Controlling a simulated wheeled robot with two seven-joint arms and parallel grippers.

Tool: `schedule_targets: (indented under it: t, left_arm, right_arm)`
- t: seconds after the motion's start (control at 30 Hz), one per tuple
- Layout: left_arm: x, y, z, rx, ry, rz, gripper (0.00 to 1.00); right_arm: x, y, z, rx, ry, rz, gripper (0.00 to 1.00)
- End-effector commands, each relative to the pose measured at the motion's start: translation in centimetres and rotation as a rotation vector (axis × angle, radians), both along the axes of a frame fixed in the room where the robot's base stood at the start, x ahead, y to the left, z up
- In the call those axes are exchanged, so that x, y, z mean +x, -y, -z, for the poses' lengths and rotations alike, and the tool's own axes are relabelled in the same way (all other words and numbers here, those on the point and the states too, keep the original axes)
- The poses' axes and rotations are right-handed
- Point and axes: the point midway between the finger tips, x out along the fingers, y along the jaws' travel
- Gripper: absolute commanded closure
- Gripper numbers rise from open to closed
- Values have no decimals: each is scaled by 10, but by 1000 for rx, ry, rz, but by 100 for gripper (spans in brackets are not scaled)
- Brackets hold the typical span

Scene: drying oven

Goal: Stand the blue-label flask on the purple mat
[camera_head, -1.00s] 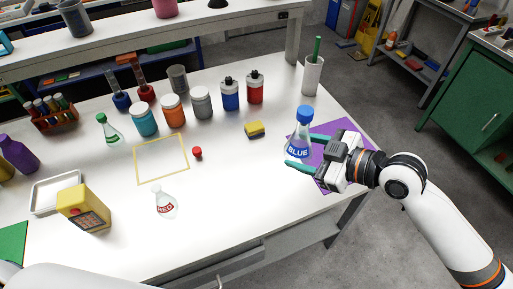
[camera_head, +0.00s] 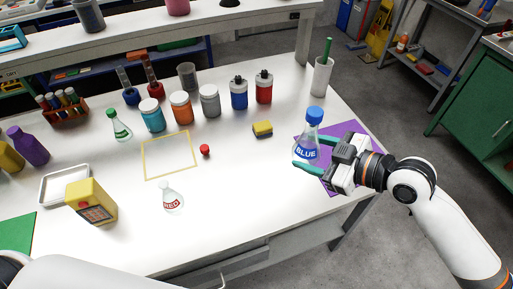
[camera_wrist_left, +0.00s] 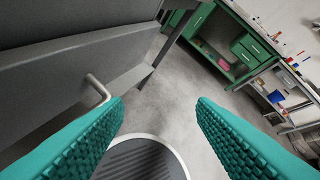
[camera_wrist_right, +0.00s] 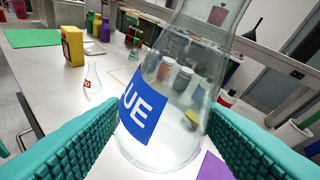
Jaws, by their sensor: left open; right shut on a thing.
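The clear flask with a blue label and blue cap (camera_head: 309,150) is held by my right gripper (camera_head: 308,160). Its glass body and label fill the middle of the right wrist view (camera_wrist_right: 145,112), between the two teal fingers. The purple mat (camera_head: 350,134) lies at the table's right edge, partly hidden behind the flask and gripper. The flask shows over the mat's left part in the head view; I cannot tell whether its base touches anything. A mat corner shows below it in the right wrist view (camera_wrist_right: 214,168). My left gripper (camera_wrist_left: 160,108) is open and empty, over the floor.
A red-label flask (camera_head: 172,200), a red cap-like piece (camera_head: 205,150) and a yellow sponge (camera_head: 263,129) stand on the white table (camera_head: 235,195). Several jars and bottles line the back. A white cup (camera_head: 321,78) with a green stick stands behind the mat.

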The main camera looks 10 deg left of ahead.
Motion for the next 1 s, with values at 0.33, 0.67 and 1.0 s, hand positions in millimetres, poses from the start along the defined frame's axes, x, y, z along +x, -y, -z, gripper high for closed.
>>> schedule_targets:
  t: [0.33, 0.67, 1.0]
  left_arm:
    - [149, 34, -128, -52, 399, 88, 49]
    - [225, 45, -288, -48, 693, 219, 49]
    - [229, 55, -355, -29, 815, 299, 49]
  right_arm:
    - [0, 0, 0, 1, 0, 0, 68]
    - [0, 0, 0, 1, 0, 0, 68]
    - [0, 0, 0, 1, 0, 0, 68]
